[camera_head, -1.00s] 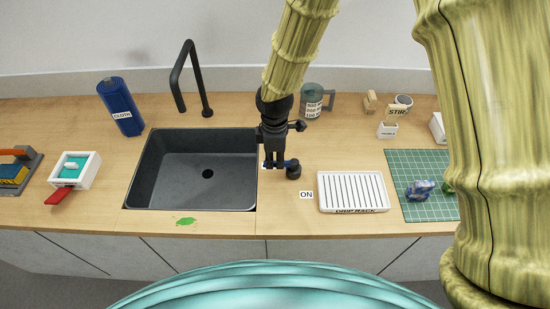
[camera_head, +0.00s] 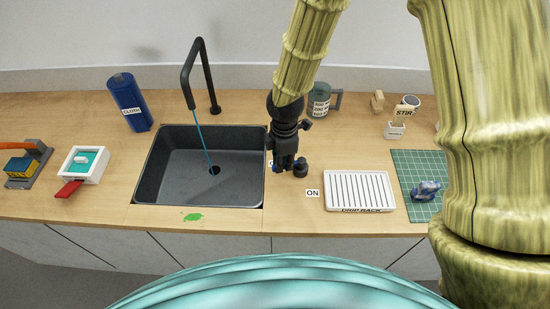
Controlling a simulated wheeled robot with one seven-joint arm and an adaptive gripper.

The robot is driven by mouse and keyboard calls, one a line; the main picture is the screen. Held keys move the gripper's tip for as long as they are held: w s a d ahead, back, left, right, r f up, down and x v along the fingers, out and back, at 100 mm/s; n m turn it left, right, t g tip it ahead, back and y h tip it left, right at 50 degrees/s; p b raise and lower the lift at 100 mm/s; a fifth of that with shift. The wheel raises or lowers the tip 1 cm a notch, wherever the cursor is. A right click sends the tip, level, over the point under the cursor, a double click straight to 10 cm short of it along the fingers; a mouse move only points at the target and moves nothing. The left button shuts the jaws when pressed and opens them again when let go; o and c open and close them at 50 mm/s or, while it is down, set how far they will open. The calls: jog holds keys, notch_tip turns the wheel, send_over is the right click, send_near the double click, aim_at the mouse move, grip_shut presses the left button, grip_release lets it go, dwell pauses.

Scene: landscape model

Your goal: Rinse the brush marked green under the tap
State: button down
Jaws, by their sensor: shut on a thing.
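The black tap (camera_head: 205,75) stands behind the dark sink (camera_head: 152,195), and a thin blue stream of water (camera_head: 203,140) falls from its spout to the drain. My gripper (camera_head: 284,170) is low at the sink's right edge, beside a short black knob (camera_head: 300,170) with a bit of blue on top. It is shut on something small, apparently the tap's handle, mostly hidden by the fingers. An ON label (camera_head: 312,193) lies to the right. I cannot make out any brush marked green. A green smear (camera_head: 193,217) marks the counter in front of the sink.
The white drip rack (camera_head: 360,207) is empty, right of the sink. A green cutting mat (camera_head: 410,165) holds a blue-grey lump (camera_head: 427,190). A labelled mug (camera_head: 320,98) stands behind my gripper. A blue cloth roll (camera_head: 129,102) and white box (camera_head: 85,165) are left.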

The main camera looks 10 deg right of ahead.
jog(key=c, duration=1.5)
grip_release()
jog(key=shift+r, duration=0.1)
notch_tip(320, 180, up, 12)
jog(key=shift+f, duration=0.1)
